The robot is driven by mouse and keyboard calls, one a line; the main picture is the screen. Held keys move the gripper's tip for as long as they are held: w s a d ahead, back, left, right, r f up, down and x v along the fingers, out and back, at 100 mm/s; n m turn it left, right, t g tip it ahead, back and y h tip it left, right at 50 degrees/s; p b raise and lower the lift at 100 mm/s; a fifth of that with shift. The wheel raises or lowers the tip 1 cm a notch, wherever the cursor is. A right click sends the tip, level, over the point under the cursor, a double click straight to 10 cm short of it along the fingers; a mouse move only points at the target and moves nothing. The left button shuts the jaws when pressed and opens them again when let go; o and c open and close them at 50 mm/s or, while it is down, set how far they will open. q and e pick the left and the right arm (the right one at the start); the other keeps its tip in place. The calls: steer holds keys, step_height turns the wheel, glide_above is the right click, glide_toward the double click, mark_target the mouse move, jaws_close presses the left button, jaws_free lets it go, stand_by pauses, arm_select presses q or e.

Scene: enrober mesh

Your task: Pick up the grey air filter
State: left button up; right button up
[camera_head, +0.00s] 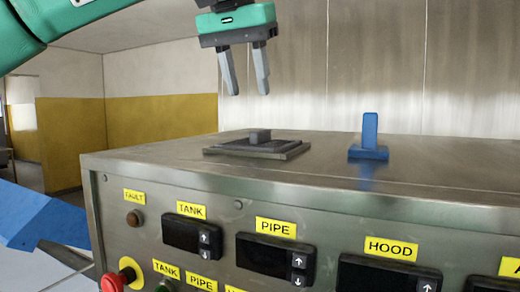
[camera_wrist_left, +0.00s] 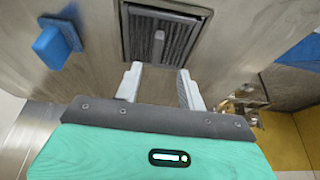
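The grey air filter (camera_head: 257,146) lies flat on top of the steel machine, a dark square panel with a small upright grip in its middle. My left gripper (camera_head: 248,94) is above it with fingers pointing down, open and empty, clearly apart from the filter. In the left wrist view the filter (camera_wrist_left: 160,40) shows as a framed ribbed panel at the top middle, its grip standing beyond and between the open fingers (camera_wrist_left: 158,85). My right gripper is in neither view.
A blue handle on a blue base (camera_head: 368,140) stands on the machine top to the right of the filter. The machine's top (camera_head: 440,165) is otherwise clear. The front panel (camera_head: 225,220) carries displays, yellow labels and a red button (camera_head: 112,280). A steel wall (camera_head: 400,70) rises behind.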

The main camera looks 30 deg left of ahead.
mark_target(259, 131)
arm_select(q)
steer(key=shift+w+a+f, duration=0.15)
steer(key=shift+w+f, duration=0.85)
steer(key=shift+f, duration=0.2)
steer(key=shift+d+p+x, duration=0.2)
steer(key=shift+p+x, duration=0.15)
steer(key=shift+x, duration=0.5)
steer(key=p+x, duration=0.1)
steer(key=x, duration=0.2)
steer(key=shift+d+f, duration=0.15)
steer(key=shift+f, duration=0.2)
steer(key=shift+w+f, duration=0.1)
jaws_close()
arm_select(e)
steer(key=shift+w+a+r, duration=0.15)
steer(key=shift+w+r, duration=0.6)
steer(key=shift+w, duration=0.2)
